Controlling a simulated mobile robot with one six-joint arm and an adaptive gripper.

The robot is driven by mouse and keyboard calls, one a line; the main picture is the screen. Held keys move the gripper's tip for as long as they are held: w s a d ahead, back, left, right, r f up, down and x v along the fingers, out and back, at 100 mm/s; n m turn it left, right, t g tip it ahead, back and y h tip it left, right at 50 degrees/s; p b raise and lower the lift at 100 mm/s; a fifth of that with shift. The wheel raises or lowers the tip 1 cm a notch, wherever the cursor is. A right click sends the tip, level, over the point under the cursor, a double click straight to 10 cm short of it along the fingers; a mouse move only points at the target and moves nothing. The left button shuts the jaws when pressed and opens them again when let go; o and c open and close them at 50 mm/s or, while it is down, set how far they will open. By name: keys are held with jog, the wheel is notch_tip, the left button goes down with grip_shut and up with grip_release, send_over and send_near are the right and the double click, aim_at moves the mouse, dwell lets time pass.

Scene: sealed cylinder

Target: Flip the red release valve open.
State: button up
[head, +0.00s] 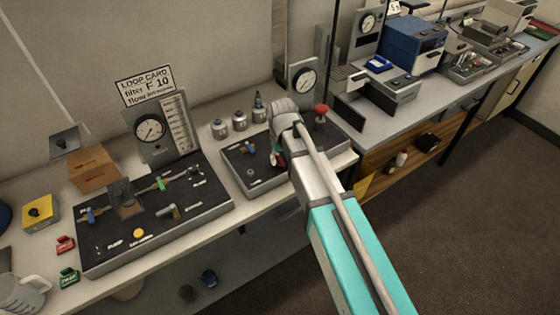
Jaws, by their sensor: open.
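A red knob (321,109) stands up at the right end of the smaller dark panel (239,176), just right of my wrist. It is the clearest red part there. A small red and green part (277,158) shows at the left edge of my arm, partly hidden, so I cannot tell if it is a valve handle. My arm reaches in from the lower right and covers the middle of this panel. My gripper (277,148) is mostly hidden by the arm and points down over the panel. It is open, and I cannot tell whether it touches anything.
A larger valve panel (115,250) with a gauge and flow tube stands left, under a "LOOP CARD filter F 10" sign (146,87). Several small metal cylinders (239,121) stand behind the smaller panel. A gauge (304,80) rises behind it. Bench instruments (412,45) fill the right.

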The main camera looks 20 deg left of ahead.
jog(key=shift+f, duration=0.1)
dwell(0.3)
grip_shut()
jog(key=shift+w+d+n, duration=0.2)
jog(key=shift+n, duration=0.8)
grip_release()
